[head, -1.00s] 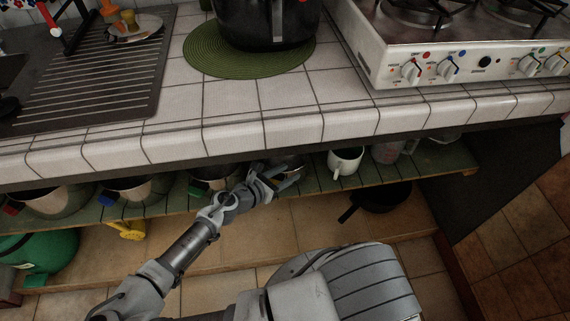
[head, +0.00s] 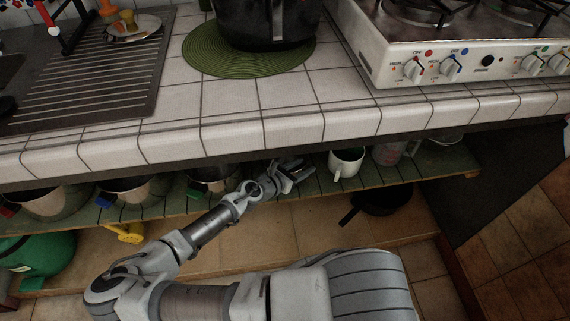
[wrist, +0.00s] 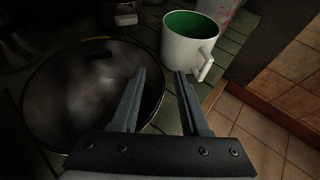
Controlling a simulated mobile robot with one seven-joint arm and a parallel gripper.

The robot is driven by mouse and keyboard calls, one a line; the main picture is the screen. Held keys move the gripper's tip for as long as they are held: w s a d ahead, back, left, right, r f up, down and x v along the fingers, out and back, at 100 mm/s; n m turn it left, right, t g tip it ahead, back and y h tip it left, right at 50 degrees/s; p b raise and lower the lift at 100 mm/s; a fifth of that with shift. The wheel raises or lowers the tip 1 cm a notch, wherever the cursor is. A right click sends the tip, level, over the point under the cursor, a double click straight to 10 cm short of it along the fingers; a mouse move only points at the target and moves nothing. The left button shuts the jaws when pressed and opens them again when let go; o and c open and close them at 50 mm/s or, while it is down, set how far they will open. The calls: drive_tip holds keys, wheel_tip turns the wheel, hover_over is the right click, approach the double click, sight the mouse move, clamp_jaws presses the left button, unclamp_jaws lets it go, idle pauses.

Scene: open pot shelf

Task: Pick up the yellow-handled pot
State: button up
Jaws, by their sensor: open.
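In the wrist view a wide, dark-looking metal pot (wrist: 75,100) stands open on the slatted shelf at left, its inside facing up. My gripper (wrist: 161,72) is open and empty. In the wrist view the left finger overlaps the pot's inside and the right finger lies beyond its right rim; contact cannot be told. In the head view my gripper (head: 303,170) is under the counter edge and hides most of what is behind it.
The green slatted shelf (head: 415,172) also holds a white mug (head: 345,164), which is just beyond my right finger in the wrist view (wrist: 186,47), and a clear measuring jug (head: 388,152). Pots with red, blue and green handles stand left. The tiled counter (head: 330,128) overhangs closely.

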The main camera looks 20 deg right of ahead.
clamp_jaws()
idle(1.3)
